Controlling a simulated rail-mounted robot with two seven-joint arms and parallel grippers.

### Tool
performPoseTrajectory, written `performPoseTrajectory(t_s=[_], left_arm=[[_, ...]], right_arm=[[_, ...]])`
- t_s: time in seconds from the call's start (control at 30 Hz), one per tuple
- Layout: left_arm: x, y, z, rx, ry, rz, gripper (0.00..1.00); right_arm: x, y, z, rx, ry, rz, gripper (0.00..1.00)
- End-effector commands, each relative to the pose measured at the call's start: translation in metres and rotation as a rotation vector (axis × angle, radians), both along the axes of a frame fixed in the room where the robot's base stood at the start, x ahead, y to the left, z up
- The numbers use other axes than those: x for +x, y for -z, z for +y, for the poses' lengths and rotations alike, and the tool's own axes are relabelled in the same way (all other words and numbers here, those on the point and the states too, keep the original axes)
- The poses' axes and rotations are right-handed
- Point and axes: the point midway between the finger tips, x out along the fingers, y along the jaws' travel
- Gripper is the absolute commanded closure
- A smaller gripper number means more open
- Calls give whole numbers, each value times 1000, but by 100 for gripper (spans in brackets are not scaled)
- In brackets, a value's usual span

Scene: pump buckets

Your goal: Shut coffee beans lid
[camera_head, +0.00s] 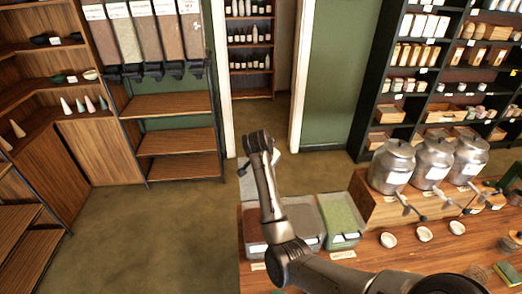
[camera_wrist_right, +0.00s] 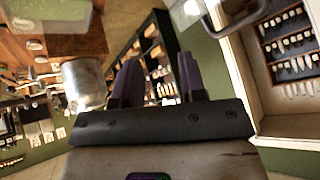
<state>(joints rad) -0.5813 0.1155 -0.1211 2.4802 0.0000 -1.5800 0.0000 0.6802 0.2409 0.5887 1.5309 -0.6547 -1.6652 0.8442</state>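Clear bins stand at the left end of the counter in the head view. One bin (camera_head: 302,216) looks grey-brown inside and has a white label; my right arm covers part of it. A pale upright panel (camera_head: 248,187) behind it looks like a raised lid, but I cannot tell for sure. My right gripper (camera_wrist_right: 158,68) is open, with two purple fingers apart and nothing between them. In the head view my right arm reaches up over the bins, its wrist above the pale panel. A dark curved handle (camera_wrist_right: 238,24) shows at the top of the wrist view. My left gripper is out of view.
A bin with green contents (camera_head: 341,218) stands right of the grey-brown one. Several metal pump buckets (camera_head: 392,166) stand on a wooden riser, with small white bowls (camera_head: 424,234) in front. Open floor (camera_head: 150,235) lies left of the counter.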

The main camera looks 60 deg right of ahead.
Motion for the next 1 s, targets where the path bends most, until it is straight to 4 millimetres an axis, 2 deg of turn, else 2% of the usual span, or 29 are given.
performPoseTrajectory(t_s=[0.03,0.1,0.23,0.4,0.6,0.8,1.0], left_arm=[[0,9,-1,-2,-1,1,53],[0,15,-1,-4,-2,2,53],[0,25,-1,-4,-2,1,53],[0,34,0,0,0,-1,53],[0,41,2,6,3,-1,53],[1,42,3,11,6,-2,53],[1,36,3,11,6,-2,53]], right_arm=[[7,-10,-14,45,88,-56,62],[13,-23,-30,107,202,-118,62],[24,-46,-47,227,375,-215,62],[39,-73,-54,367,521,-302,62],[52,-98,-52,473,603,-357,62],[58,-105,-51,514,631,-374,62],[62,-82,-55,519,634,-373,62]])
